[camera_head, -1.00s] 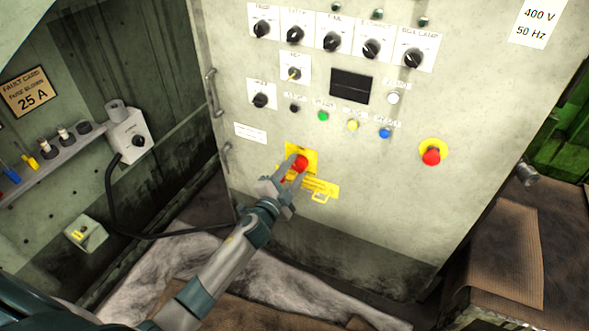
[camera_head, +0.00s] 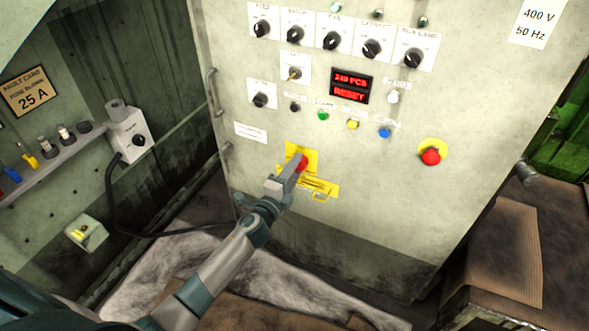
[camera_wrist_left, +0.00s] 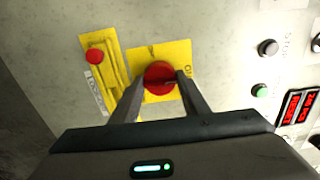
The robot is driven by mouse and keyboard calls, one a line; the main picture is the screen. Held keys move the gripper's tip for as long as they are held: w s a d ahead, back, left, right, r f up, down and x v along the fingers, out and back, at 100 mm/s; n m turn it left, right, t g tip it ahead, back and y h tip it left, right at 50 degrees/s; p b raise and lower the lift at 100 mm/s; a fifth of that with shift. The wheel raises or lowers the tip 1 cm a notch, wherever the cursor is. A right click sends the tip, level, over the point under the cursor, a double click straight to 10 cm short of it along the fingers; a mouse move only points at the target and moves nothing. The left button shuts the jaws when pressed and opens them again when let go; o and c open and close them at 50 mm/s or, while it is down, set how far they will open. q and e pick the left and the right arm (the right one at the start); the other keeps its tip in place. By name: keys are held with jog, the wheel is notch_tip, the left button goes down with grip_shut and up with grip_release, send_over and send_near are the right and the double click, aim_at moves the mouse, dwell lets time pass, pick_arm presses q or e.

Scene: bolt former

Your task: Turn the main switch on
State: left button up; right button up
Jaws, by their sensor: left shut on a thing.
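The main switch (camera_head: 302,161) is a red rotary knob on a yellow plate, low on the front of the pale cabinet. My left gripper (camera_head: 295,171) is at the knob, with its fingers covering part of it in the head view. In the left wrist view the red knob (camera_wrist_left: 159,77) sits between the two fingertips of my left gripper (camera_wrist_left: 160,88), which is shut on it. The display (camera_head: 350,87) above is lit with red text reading "240 PCS" and "RESET". My right gripper is not in view.
A yellow hasp (camera_head: 320,188) sits just below the switch. A red emergency button (camera_head: 431,156) on a yellow disc is to the right. Selector knobs and coloured buttons fill the panel above. A fuse shelf (camera_head: 50,160) stands at left.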

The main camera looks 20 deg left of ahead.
pick_arm(q)
jog(key=o, duration=1.1)
jog(key=shift+c, duration=0.2)
jog(key=s+a+b, duration=0.1)
jog(key=s, duration=1.6)
jog(key=shift+s+a, duration=0.2)
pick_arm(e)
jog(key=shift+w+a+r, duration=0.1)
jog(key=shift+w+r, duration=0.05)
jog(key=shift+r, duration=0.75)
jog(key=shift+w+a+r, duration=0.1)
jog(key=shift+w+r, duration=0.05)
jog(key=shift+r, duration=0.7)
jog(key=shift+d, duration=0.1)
